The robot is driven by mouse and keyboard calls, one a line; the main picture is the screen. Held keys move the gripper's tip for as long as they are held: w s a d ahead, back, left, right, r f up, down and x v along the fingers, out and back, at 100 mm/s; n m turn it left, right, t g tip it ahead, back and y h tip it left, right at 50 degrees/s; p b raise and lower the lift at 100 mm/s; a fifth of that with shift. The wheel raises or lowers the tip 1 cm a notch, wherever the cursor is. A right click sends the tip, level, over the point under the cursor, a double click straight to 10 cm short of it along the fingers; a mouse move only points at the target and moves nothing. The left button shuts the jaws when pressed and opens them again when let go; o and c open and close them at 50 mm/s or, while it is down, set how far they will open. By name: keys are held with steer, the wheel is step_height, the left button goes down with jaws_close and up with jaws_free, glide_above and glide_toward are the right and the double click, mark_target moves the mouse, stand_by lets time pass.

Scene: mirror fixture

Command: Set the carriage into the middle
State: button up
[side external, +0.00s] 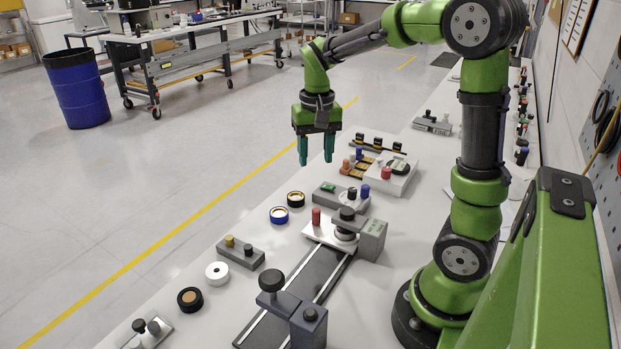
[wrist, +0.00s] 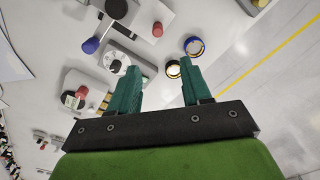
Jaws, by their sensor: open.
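The carriage looks to be the white plate (side external: 318,236) with a red upright knob (side external: 316,217), at the far end of a dark rail (side external: 297,290) with pale edges. A grey block with a black knob (side external: 347,213) overhangs it and hides part of it. In the wrist view the red knob (wrist: 158,29) shows near the top. My gripper (side external: 316,161) is open and empty, pointing down in the air beyond the carriage and well above the table. Its two green fingers (wrist: 163,65) are spread apart in the wrist view.
A second grey block with a black knob (side external: 308,325) stands at the rail's near end. Several rings, including a blue one (side external: 279,215) and a white one (side external: 217,273), lie left of the rail. Small fixtures with coloured knobs (side external: 387,173) stand beyond the carriage.

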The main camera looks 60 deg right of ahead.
mark_target(316, 209)
step_height(316, 209, down, 16)
steer(key=shift+s+f, duration=0.1)
steer(key=shift+s, duration=0.05)
stand_by(0.5)
jaws_close()
